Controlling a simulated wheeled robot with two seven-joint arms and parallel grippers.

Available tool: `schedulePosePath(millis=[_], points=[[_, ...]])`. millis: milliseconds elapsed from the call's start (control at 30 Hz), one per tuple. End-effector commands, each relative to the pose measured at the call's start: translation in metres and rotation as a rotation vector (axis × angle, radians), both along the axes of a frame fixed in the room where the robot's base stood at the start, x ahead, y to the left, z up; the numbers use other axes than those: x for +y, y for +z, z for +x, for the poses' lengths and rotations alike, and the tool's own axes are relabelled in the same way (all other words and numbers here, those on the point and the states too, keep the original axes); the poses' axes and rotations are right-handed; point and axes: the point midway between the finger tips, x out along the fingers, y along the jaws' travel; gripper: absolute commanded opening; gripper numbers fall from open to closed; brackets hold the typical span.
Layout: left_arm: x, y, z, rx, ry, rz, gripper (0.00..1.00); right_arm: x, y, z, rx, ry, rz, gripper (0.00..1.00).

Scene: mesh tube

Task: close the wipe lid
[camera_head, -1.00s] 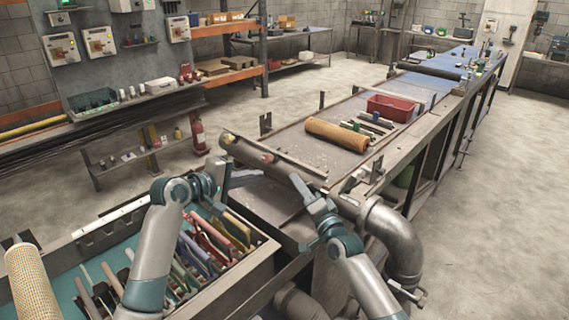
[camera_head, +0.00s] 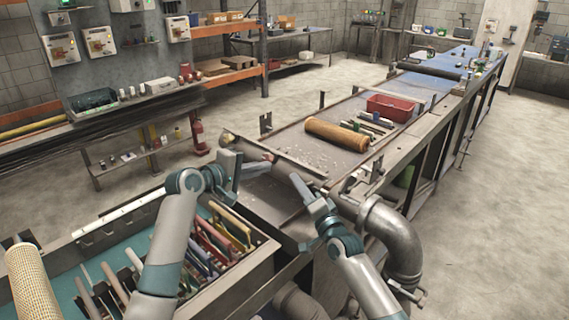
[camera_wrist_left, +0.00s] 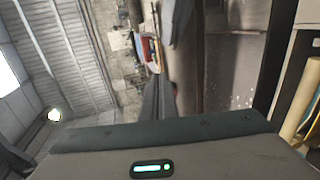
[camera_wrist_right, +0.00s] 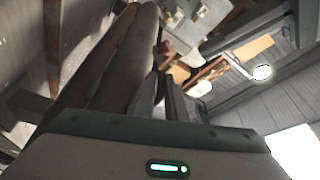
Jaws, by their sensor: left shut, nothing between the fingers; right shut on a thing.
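The wipe lid appears to be the long grey metal piece (camera_head: 287,162) lying across the near end of the bench; its exact outline is hard to tell. My left gripper (camera_head: 262,168) is shut and empty, close to the lid's left part. Its fingers (camera_wrist_left: 160,100) also show in the left wrist view, pointing away over the bench. My right gripper (camera_head: 297,182) is shut near the lid's right part, seemingly on its edge; the grip itself is hidden. In the right wrist view its fingers (camera_wrist_right: 172,100) lie beside long grey-brown rounded parts (camera_wrist_right: 115,65).
An orange-brown mesh roll (camera_head: 336,133) and a red bin (camera_head: 393,106) sit farther along the bench. A tray with several coloured-handled tools (camera_head: 205,250) stands at the near left. A large metal pipe (camera_head: 398,240) curves down at the right.

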Motion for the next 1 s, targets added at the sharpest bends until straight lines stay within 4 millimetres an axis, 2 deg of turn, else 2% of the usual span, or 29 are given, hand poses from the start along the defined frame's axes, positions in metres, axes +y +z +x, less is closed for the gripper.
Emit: schedulePosePath(millis=[500,700,1000], points=[[-0.053,-0.021,0.052,0.002,0.000,-0.001,0.00,-0.002,0.001,0.000,-0.001,-0.002,0.000,0.00],[-0.063,-0.026,0.063,0.002,-0.001,0.000,0.00,-0.002,0.000,0.000,-0.001,-0.002,0.000,0.00],[-0.068,-0.028,0.067,0.000,0.000,0.000,0.00,-0.002,0.000,0.000,-0.001,-0.002,0.000,0.00]])
